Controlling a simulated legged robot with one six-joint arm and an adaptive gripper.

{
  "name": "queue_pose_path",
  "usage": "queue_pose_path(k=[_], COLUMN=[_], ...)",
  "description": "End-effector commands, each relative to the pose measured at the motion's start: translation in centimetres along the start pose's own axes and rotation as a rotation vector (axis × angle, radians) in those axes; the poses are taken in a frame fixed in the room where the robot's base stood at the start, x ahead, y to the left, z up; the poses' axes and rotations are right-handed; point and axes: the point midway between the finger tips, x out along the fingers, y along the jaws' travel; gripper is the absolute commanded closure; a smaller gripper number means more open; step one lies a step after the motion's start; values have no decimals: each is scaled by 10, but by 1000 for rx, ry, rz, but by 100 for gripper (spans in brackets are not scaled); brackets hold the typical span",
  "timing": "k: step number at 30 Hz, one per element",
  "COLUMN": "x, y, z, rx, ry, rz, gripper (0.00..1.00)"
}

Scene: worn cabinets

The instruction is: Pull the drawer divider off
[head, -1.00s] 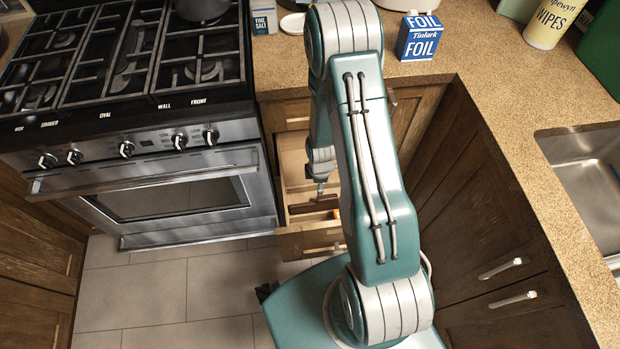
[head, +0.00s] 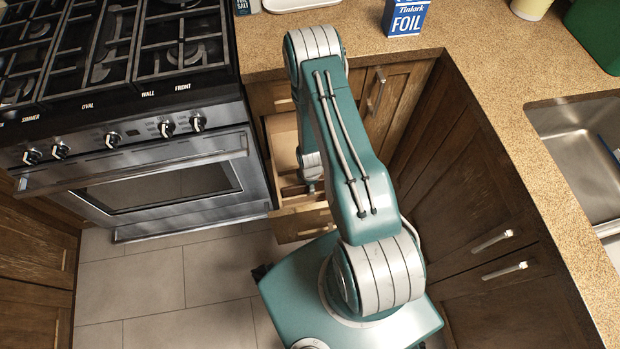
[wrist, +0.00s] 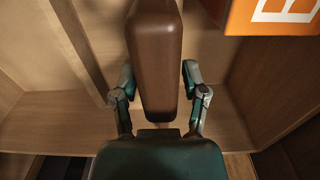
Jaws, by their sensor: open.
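An open drawer of light wood (head: 304,223) stands out from the cabinet just right of the stove. My gripper is open, one finger on each side of the bar, with gaps showing. In the head view my arm hides part of the drawer.
An orange box (wrist: 270,15) is close at the upper right in the wrist view. A light wooden partition (wrist: 75,45) runs on the left. The stove (head: 150,180) is left of the drawer, and the counter (head: 480,55) overhangs behind and right. Floor (head: 160,285) is clear at the left.

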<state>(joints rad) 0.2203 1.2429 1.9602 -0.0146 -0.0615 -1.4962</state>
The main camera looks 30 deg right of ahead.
Motion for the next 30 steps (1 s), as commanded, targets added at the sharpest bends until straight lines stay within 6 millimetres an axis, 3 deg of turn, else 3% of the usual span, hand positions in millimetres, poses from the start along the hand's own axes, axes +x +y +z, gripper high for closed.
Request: queue_pose_path(k=[11, 12, 15, 18, 19, 21, 30], x=[7, 7, 7, 7, 7, 7, 4], y=[0, 0, 0, 0, 0, 0, 0], z=[0, 0, 0, 0, 0, 0, 0], rx=[0, 0, 0, 0, 0, 0, 0], ry=[0, 0, 0, 0, 0, 0, 0], rz=[1, 1, 1, 1, 1, 1, 1], gripper=[43, 61, 100, 100, 76, 100, 100])
